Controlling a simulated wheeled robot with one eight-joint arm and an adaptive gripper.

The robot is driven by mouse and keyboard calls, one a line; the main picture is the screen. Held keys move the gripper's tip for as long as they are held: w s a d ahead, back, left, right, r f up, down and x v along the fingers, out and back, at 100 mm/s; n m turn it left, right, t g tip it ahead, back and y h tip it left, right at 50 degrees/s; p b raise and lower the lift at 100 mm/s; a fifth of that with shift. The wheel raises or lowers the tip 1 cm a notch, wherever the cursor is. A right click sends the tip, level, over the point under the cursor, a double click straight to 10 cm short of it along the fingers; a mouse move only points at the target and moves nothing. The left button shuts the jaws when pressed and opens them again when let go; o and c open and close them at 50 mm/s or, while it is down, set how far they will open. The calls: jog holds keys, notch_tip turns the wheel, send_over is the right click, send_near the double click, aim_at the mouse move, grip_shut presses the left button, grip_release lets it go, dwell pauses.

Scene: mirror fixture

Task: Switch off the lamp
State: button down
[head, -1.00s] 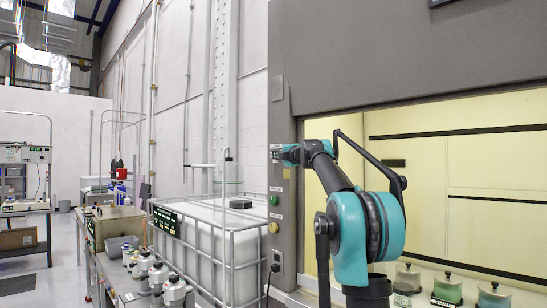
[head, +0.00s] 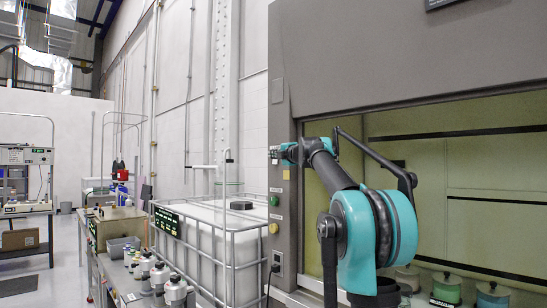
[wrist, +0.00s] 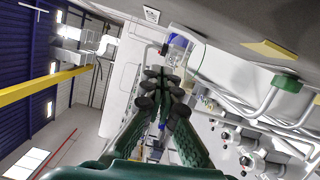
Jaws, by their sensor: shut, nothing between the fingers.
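The hood interior (head: 420,170) is dim yellow-green, with no glowing lamp visible in it. My gripper (head: 280,154) is at the grey front post (head: 285,100) of the hood, by the upper part of its control strip. The small control there is mostly hidden by the gripper, and I cannot tell whether they touch. In the wrist view my gripper (wrist: 165,88) has its dark green fingers drawn together with nothing between them. A green button (head: 274,200) and a yellow button (head: 274,228) sit lower on the post.
A white tank in a metal cage (head: 225,240) stands left of the post. A bench with several bottles (head: 160,275) is in front of it. Several lidded pots (head: 446,288) stand inside the hood. The floor at far left (head: 60,275) is open.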

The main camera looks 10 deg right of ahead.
jog(key=v, duration=0.7)
jog(key=shift+s+r, duration=0.2)
jog(key=shift+s, duration=0.05)
jog(key=s+d+f+m+t+h, duration=0.1)
jog(key=d+f+m+h, duration=0.3)
jog(key=f+m, duration=0.25)
jog(key=s+d+f+m+h, duration=0.2)
jog(key=d+f+m+h, duration=0.25)
jog(key=f, duration=0.35)
jog(key=s+d+f+m+g+h, duration=0.15)
jog(key=s+f+m, duration=0.3)
jog(key=f, duration=0.55)
jog(key=s+d+f+m+g+h, duration=0.1)
jog(key=s+f+m+g+h, duration=0.25)
jog(key=f, duration=0.75)
jog(key=s+a+f+m+g+y, duration=0.1)
jog(key=s+a+f+g+y, duration=0.1)
jog(key=s+f, duration=0.8)
jog(key=s+a+f+m+g+y, duration=0.2)
jog(key=s+a+f+g, duration=0.2)
jog(key=s+f, duration=0.7)
jog(key=s+a+f+m+g+y, duration=0.1)
jog(key=s+a+f, duration=0.3)
jog(key=s+f, duration=0.7)
jog(key=shift+s+a+f+m+g+y, duration=0.25)
jog(key=shift+s+m+g+y, duration=0.15)
jog(key=shift+s+g+y, duration=0.4)
jog(key=shift+w, duration=0.15)
